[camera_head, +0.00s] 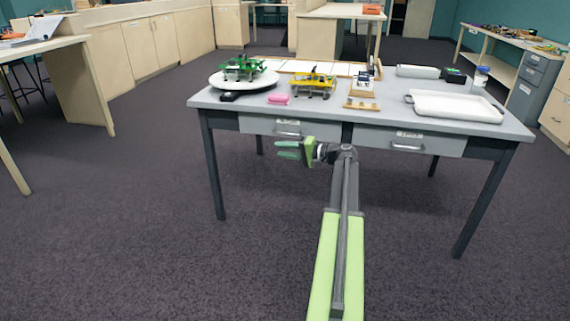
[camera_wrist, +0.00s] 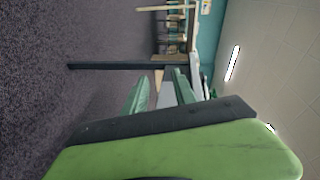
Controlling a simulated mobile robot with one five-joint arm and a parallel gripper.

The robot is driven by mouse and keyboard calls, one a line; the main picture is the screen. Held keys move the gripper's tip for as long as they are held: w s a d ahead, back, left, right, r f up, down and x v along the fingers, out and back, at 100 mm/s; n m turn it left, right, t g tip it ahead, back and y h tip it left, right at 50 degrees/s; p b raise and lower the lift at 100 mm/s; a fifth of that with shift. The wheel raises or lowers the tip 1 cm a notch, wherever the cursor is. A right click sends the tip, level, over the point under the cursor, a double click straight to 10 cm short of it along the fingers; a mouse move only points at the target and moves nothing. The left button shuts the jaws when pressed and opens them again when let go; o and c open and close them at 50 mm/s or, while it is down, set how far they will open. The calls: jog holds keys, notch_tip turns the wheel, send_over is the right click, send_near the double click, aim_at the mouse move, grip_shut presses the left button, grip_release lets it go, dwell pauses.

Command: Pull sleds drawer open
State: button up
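The grey table (camera_head: 385,120) has two grey drawers under its top, and both look closed. The left drawer (camera_head: 258,125) has a bar handle (camera_head: 288,133) and a small label. The right drawer (camera_head: 440,146) has a bar handle (camera_head: 407,147) and a label (camera_head: 409,134). The labels are too small to read, so I cannot tell which is the sleds drawer. My gripper (camera_head: 278,149) is in front of and slightly below the left drawer, fingers pointing left. It is open and empty; its parted fingers also show in the wrist view (camera_wrist: 162,75).
On the tabletop are a white turntable (camera_head: 226,84) with a green model, a yellow model (camera_head: 314,83), a pink block (camera_head: 278,98), wooden pieces (camera_head: 361,104) and a white tray (camera_head: 455,106). Dark table legs (camera_head: 214,170) stand at the corners. The carpet in front is clear.

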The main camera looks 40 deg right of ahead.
jog(key=s+d+f+m+t+h+b, duration=0.1)
jog(key=s+d+t+b, duration=0.1)
jog(key=s+d, duration=0.3)
jog(key=s+d+f+m+t+h+b, duration=0.1)
jog(key=s+d+m+h+b, duration=0.15)
jog(key=d, duration=0.55)
jog(key=p, duration=0.2)
send_near(285, 133)
jog(key=shift+n+y, duration=0.45)
jog(key=w, duration=0.7)
jog(key=w+a, duration=0.1)
jog(key=w, duration=0.2)
jog(key=shift+w, duration=0.2)
jog(key=shift+c, duration=0.3)
grip_shut()
